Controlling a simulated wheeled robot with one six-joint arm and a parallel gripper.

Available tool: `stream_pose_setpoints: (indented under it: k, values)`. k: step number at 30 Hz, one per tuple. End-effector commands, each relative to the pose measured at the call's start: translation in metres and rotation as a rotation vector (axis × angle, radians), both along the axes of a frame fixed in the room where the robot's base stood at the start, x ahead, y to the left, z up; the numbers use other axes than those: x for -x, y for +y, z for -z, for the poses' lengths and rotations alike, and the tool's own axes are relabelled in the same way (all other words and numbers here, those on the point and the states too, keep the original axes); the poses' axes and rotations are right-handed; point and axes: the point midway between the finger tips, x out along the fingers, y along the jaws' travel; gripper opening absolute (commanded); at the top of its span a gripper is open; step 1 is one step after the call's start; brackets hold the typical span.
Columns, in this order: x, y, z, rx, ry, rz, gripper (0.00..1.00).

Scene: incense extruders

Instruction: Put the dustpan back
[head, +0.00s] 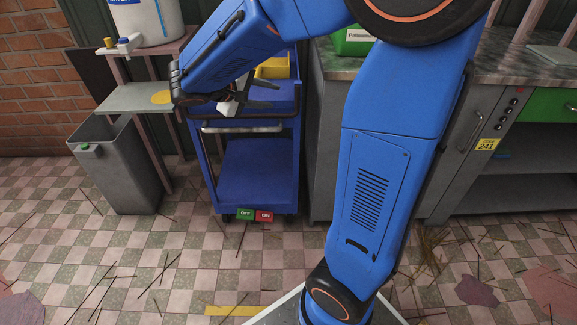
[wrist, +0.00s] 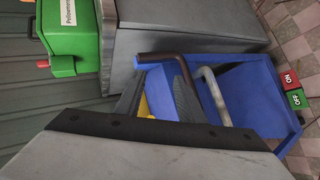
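I cannot make out a dustpan for certain in either view. My gripper (head: 270,95) is above the blue cart (head: 255,165), near its top tray and front handle. Its two dark fingers stand apart, and I see nothing held between them. In the wrist view the fingers (wrist: 158,95) point toward the blue cart (wrist: 255,90). A large grey plate with a black edge fills the lower part of that view and hides much of the gripper; it seems to be part of my gripper, but I cannot be sure.
A metal counter (head: 515,65) with a green box (head: 352,42) is at right. Straw-like debris litters the tiled floor (head: 190,250).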

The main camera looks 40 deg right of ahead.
Motion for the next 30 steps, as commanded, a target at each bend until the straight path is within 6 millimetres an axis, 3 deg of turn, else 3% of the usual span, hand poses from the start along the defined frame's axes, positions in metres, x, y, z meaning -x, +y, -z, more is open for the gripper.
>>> stream_pose_setpoints:
  k: [1, 7, 15, 24, 30]
  values:
    - [0.02, -0.005, 0.001, -0.054, 0.006, 0.018, 0.35]
    - [0.088, -0.007, 0.014, -0.277, 0.033, 0.055, 0.35]
    - [0.164, 0.014, 0.033, -0.575, 0.008, 0.05, 0.35]
    - [0.224, 0.058, 0.045, -0.878, -0.103, -0.018, 0.35]
    - [0.245, 0.084, 0.046, -1.015, -0.19, -0.074, 0.35]
